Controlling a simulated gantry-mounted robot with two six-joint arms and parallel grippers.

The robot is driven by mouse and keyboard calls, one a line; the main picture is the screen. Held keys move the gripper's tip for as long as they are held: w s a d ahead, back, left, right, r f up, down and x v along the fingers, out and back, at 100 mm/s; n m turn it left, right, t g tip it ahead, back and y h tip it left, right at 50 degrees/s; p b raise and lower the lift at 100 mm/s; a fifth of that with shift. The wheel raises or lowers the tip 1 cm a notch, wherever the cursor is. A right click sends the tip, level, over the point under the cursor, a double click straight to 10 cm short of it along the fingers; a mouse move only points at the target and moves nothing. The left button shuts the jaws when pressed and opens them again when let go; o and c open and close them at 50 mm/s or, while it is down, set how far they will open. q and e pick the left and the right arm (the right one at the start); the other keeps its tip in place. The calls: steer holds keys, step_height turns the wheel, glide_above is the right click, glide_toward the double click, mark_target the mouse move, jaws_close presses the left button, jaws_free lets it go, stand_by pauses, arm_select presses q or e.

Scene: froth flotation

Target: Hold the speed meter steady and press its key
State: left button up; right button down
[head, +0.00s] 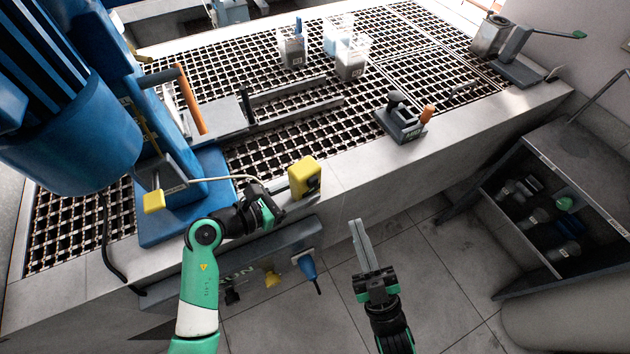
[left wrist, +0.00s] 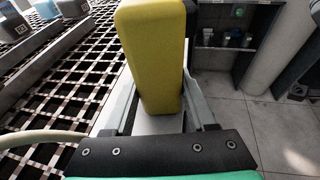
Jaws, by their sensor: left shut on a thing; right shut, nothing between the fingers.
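The speed meter is a yellow box (head: 304,177) with a dark face, at the bench's front edge in the head view. My left gripper (head: 291,201) is shut on it. In the left wrist view the yellow meter (left wrist: 155,55) stands between the two grey fingers and fills the middle. Its key cannot be made out in either view. My right gripper (head: 360,232) is shut and empty, its fingers pointing up the picture over the floor, to the right of the meter and apart from it.
A blue machine (head: 185,195) stands on the left of the grated bench. A thin cable runs towards the meter. A dark stand (head: 400,124) with an orange part sits at the front edge, right of the meter. Clear containers (head: 351,62) stand behind. A shelf unit (head: 560,185) is at the right.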

arm_select(q)
steer(key=shift+f, duration=0.1)
arm_select(e)
glide_toward(318, 180)
steer(key=shift+s+d+r+x, duration=0.1)
steer(key=shift+r+x, duration=0.05)
steer(key=shift+x, duration=0.75)
steer(key=shift+s+d+r+x, duration=0.1)
steer(key=shift+r+x, duration=0.05)
steer(key=shift+x, duration=0.75)
steer(key=shift+s+d+r+x, duration=0.1)
steer(key=shift+r+x, duration=0.05)
steer(key=shift+x, duration=0.75)
steer(key=shift+w, duration=0.15)
steer(key=shift+w+a, duration=0.25)
steer(key=shift+w+a, duration=0.3)
steer(key=shift+w, duration=0.15)
stand_by(0.4)
steer(key=shift+s+d, duration=0.6)
steer(key=shift+s, duration=0.2)
steer(key=s+d, duration=0.2)
steer(key=s, duration=0.2)
steer(key=shift+d, duration=0.4)
